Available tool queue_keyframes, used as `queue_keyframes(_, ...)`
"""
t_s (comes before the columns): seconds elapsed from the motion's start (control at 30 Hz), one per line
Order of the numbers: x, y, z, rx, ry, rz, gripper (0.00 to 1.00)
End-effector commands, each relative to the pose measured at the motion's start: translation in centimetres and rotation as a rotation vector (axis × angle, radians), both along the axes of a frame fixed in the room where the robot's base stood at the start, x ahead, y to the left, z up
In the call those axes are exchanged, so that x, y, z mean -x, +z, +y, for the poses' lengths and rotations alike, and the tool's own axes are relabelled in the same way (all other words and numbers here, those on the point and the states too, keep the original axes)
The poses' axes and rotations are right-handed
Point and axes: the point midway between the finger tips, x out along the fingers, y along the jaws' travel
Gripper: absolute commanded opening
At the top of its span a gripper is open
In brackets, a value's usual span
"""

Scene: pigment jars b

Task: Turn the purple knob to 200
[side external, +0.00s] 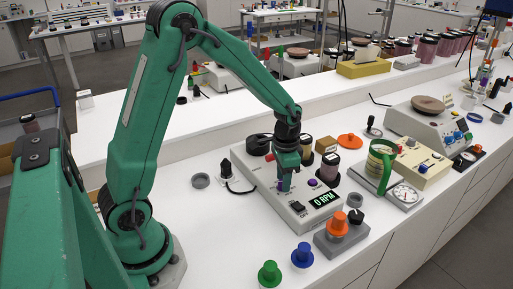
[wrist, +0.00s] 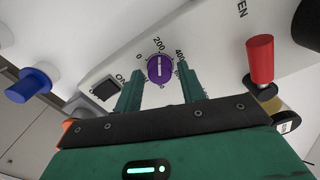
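The purple knob (wrist: 160,68) shows in the wrist view on a pale device panel (wrist: 205,45). Its white line runs nearly up and down in the picture, in line with the 200 mark above it. The 0 mark is to its left and the 400 mark to its right. My gripper (wrist: 160,82) is open, one finger on each side of the knob, with a gap visible on both sides. The display (side external: 325,199) reads 0 RPM.
A black ON switch (wrist: 107,89) is left of the knob. Blue (side external: 302,256) and green (side external: 270,273) pieces stand in front of the device. An orange-topped piece (side external: 337,223) is to its right. Dark jars (side external: 329,168) stand behind it.

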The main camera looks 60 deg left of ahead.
Motion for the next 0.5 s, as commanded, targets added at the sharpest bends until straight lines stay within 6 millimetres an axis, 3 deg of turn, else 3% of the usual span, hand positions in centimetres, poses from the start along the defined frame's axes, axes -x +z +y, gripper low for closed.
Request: queue_keyframes(0.5,-0.03,0.59,0.00,-0.001,0.001,-0.001,0.49)
